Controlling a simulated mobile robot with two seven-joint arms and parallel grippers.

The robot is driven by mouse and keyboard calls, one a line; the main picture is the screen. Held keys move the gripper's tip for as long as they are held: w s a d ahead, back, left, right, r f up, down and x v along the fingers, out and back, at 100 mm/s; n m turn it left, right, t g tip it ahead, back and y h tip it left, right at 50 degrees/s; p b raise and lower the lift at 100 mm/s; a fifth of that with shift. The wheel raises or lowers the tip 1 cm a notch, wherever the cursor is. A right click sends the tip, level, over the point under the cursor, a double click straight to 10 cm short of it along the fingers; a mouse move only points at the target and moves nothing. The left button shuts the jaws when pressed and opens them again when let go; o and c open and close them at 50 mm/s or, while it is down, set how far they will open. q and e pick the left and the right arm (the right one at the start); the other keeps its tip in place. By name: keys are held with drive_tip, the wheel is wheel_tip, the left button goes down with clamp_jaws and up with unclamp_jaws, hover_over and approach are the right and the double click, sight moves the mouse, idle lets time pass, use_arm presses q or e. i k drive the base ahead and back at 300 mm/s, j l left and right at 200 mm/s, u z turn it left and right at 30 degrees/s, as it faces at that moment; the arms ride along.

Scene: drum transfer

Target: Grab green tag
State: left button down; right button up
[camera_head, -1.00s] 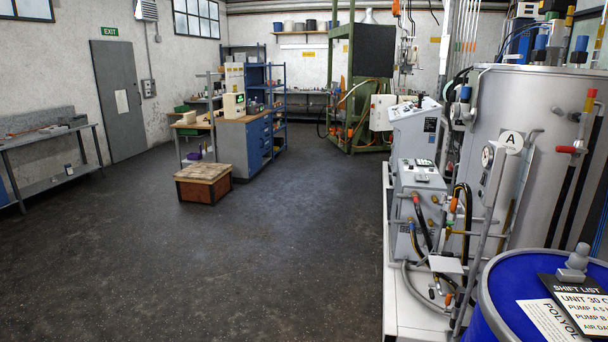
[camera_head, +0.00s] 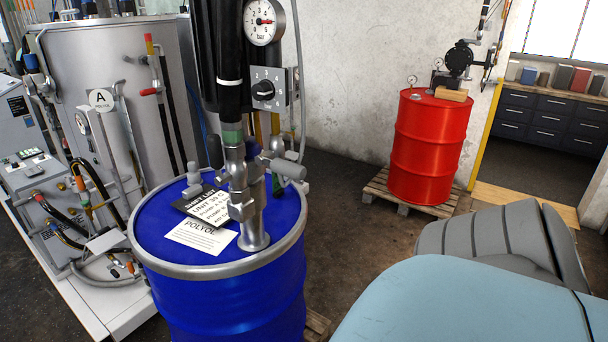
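I cannot make out a green tag for sure. A green band (camera_head: 231,132) sits around the upright pump pipe above the blue drum (camera_head: 222,300). A small dark green piece (camera_head: 277,185) shows behind the pipe; I cannot tell what it is. On the drum's lid lie a black clipboard with a shift list (camera_head: 207,208) and a white POLYOL sheet (camera_head: 201,234). A grey knobbed object (camera_head: 193,178) stands by the clipboard. Neither of my grippers is in view.
A pressure gauge (camera_head: 264,22) and a dial box (camera_head: 268,91) hang above the blue drum. A steel tank (camera_head: 160,120) stands at left. A red drum (camera_head: 430,145) stands on a wooden pallet (camera_head: 410,202) farther back. Dark floor lies between the drums.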

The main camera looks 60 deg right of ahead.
sight(279, 191)
drive_tip(key=z, duration=1.75)
drive_tip(key=i+j+z, duration=0.15)
drive_tip(key=j, duration=1.3)
drive_tip(key=j+z, duration=0.15)
drive_tip(key=j, duration=1.25)
